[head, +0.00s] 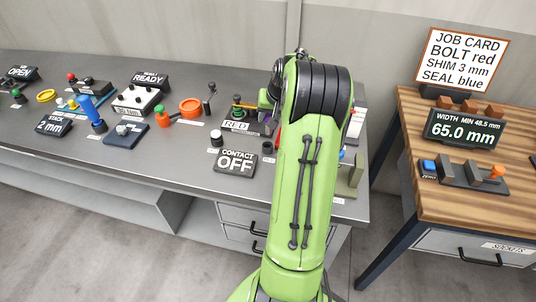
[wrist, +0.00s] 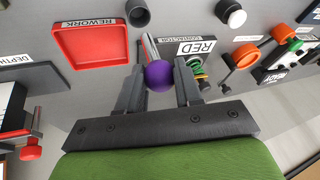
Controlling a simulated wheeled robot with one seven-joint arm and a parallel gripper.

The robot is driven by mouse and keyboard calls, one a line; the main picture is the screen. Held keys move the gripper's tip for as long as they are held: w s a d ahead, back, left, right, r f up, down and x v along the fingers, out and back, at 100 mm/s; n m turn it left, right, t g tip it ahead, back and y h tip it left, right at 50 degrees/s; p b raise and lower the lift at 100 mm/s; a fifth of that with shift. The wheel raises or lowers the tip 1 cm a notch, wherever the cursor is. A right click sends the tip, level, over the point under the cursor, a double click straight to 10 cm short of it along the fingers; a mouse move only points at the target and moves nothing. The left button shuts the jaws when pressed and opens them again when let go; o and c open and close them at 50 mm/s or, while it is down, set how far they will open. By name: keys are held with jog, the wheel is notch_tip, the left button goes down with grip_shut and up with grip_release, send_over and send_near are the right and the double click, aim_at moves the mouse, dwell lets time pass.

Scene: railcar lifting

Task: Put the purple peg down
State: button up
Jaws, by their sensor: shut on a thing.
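The purple peg (wrist: 158,76) shows in the wrist view as a round purple knob with a pale metal shaft extending past it, toward the top of the picture. My gripper (wrist: 158,77) is shut on the knob, with one dark finger on each side. The shaft's far end is near a black round socket (wrist: 138,14); I cannot tell whether it touches anything. In the head view my green arm hides most of the gripper and the peg.
A red REWORK tray (wrist: 91,43) lies left of the peg. A RED sign (wrist: 196,48) and a green coil (wrist: 194,68) stand close on the right. A wooden table (head: 470,200) is at right.

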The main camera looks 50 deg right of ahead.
aim_at(269, 133)
jog(key=f, duration=0.3)
jog(key=f+b, duration=0.1)
jog(key=f, duration=0.3)
jog(key=shift+w+d+f, duration=0.15)
jog(key=shift+w+f, duration=0.05)
jog(key=shift+f, duration=0.05)
jog(key=shift+f, duration=0.2)
jog(key=o, duration=1.1)
